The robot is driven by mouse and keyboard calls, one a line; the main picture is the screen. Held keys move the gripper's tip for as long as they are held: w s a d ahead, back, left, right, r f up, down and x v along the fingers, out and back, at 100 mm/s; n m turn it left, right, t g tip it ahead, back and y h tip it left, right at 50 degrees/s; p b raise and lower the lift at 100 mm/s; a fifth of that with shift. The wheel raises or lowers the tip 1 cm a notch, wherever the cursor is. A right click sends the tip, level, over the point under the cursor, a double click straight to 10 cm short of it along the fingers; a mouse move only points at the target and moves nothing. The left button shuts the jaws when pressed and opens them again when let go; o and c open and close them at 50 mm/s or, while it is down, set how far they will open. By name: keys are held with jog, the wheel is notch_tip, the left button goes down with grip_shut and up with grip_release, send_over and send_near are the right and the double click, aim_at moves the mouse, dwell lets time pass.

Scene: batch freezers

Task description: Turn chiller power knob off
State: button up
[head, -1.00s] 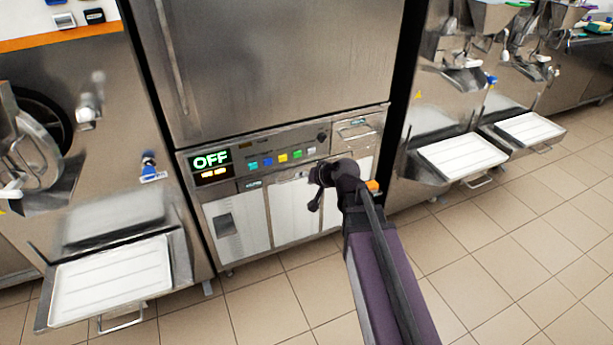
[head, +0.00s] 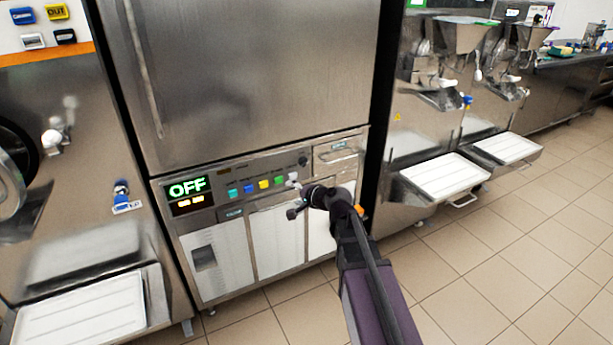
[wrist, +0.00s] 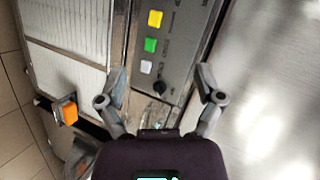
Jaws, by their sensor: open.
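The chiller's control panel (head: 240,190) has a lit display (head: 188,187) at its left end that reads OFF in green. A small black round knob (head: 302,161) sits near the panel's right end, and it also shows in the wrist view (wrist: 159,88). My gripper (head: 293,203) is just below the knob in the head view. In the wrist view my gripper (wrist: 160,70) is open and empty, its fingers spread to either side of the knob. It does not hold the knob. How far the fingertips are from the panel is unclear.
A row of coloured buttons (head: 264,184) runs left of the knob. A drawer handle (head: 340,146) is to its right. Freezers with white trays (head: 447,176) flank the chiller. An orange-tipped part (wrist: 69,112) shows at left in the wrist view. Tiled floor is clear at right.

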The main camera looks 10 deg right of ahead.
aim_at(306, 164)
jog(key=w+d+f+m+t+h+b, duration=0.1)
jog(key=w+d+f+m+t+b, duration=0.1)
jog(key=w+d+m+t+b, duration=0.1)
jog(key=w+d+f+m+t+h+b, duration=0.1)
jog(key=w+d+f+m+t+b, duration=0.1)
jog(key=w+d+m+b, duration=0.4)
jog(key=d+m+t+b, duration=0.1)
jog(key=d+m, duration=0.2)
jog(key=m, duration=0.3)
jog(key=shift+w+f+b, duration=0.25)
jog(key=shift+f+b, duration=0.05)
jog(key=shift+f, duration=0.05)
jog(key=shift+w, duration=0.15)
jog(key=x, duration=1.3)
jog(key=shift+w+a, duration=0.15)
jog(key=shift+w, duration=0.15)
jog(key=shift+c, duration=0.2)
jog(key=c, duration=1.1)
